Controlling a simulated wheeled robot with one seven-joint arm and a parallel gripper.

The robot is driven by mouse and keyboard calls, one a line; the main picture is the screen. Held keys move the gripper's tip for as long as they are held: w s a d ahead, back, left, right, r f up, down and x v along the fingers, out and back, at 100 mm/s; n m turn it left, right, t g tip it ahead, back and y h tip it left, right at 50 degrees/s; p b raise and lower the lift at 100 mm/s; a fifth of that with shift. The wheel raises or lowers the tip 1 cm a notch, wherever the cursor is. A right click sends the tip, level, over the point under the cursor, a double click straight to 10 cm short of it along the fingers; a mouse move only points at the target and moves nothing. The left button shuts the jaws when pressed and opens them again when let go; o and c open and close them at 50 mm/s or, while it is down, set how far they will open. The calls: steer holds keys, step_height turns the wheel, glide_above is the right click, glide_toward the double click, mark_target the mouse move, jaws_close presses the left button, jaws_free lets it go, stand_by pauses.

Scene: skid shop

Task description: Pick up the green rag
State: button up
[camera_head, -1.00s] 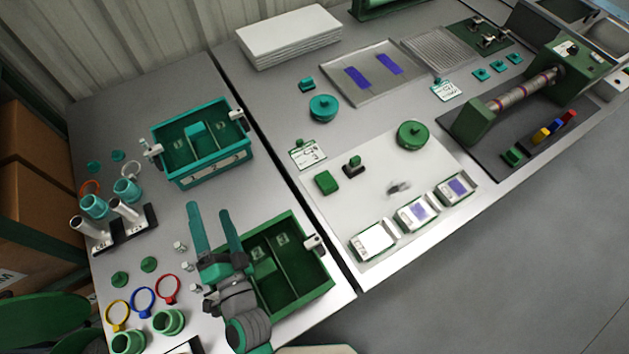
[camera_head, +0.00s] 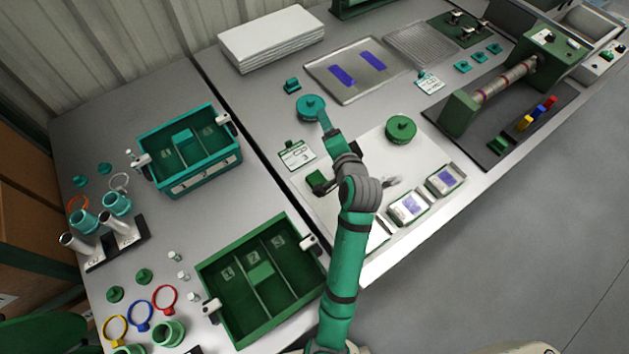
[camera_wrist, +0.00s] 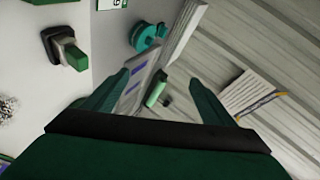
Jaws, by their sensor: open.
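No cloth is clearly recognisable as the green rag. The nearest match is a small green square piece (camera_head: 316,179) on the white board, partly hidden behind my arm; I cannot tell whether it is cloth. A grey crumpled thing (camera_head: 392,183) lies on the same board, right of my arm. My gripper (camera_head: 325,122) is raised over the bench, in line with the teal round disc (camera_head: 311,107) in the head view. In the wrist view my gripper (camera_wrist: 155,97) has its fingers apart with nothing held, and a green-topped black stamp (camera_wrist: 66,50) shows at upper left.
A green divided crate (camera_head: 206,280) and a teal crate (camera_head: 205,178) stand on the left bench. A green round disc (camera_head: 401,129) and small framed trays (camera_head: 408,208) share the white board (camera_head: 345,165). A metal tray (camera_head: 350,92) lies behind. A roller machine (camera_head: 505,80) stands at right.

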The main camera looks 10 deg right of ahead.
steer(key=w+a+r+n+g+y, duration=0.1)
steer(key=w+a+r+g+y, duration=0.15)
steer(key=w+a, duration=0.35)
steer(key=g+h, duration=0.2)
steer(key=g, duration=0.9)
glide_above(318, 179)
steer(key=shift+m, duration=0.4)
steer(key=f, duration=1.3)
steer(key=shift+w+a+f, duration=0.1)
steer(key=shift+a+f, duration=0.15)
steer(key=shift+f, duration=0.1)
steer(key=shift+d+f, duration=0.15)
steer(key=shift+f, duration=1.15)
steer(key=shift+d+f, duration=0.1)
steer(key=shift+f, duration=1.2)
steer(key=shift+c, duration=0.3)
